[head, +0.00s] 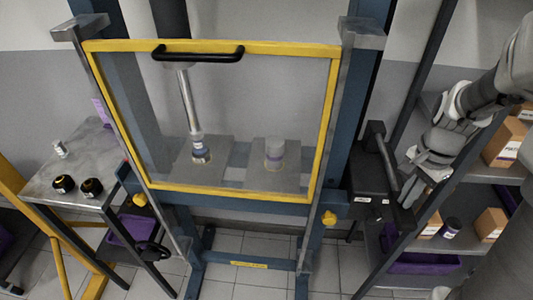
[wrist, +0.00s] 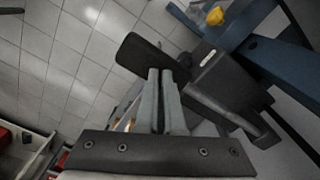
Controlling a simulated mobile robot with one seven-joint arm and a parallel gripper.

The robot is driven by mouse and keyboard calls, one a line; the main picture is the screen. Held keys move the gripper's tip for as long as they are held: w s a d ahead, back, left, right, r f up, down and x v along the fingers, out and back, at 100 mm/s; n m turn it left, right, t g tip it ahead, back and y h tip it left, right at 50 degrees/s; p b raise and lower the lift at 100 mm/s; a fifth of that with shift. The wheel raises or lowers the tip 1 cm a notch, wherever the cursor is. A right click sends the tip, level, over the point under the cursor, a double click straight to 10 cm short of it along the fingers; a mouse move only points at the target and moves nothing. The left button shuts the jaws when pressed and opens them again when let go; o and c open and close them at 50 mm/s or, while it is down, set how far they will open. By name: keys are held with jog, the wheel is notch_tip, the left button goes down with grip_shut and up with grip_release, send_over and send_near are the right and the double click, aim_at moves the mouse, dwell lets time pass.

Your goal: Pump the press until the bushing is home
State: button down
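The press (head: 345,130) stands in the middle behind a yellow-framed clear guard (head: 210,191). The black pump unit (head: 372,185) is on the press's right side, with a bar-like lever (head: 388,160). In the wrist view the pump unit (wrist: 215,75) is right of the fingertips. My gripper (head: 428,178) is right of the lever, apparently apart from it. Its fingers (wrist: 160,75) look closed together, with nothing visible between them.
A side table (head: 85,160) at left holds small black parts. Shelves (head: 465,175) with cardboard boxes (head: 508,143) and a purple bin (head: 425,264) stand close at right, by my arm.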

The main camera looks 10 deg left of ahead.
notch_tip(320, 180, down, 2)
jog(key=shift+f+b, duration=0.25)
jog(key=shift+b, duration=0.4)
notch_tip(320, 180, up, 11)
jog(key=p, duration=0.9)
jog(key=shift+r, duration=0.1)
notch_tip(320, 180, up, 5)
jog(key=p, duration=0.2)
jog(key=shift+p, duration=0.4)
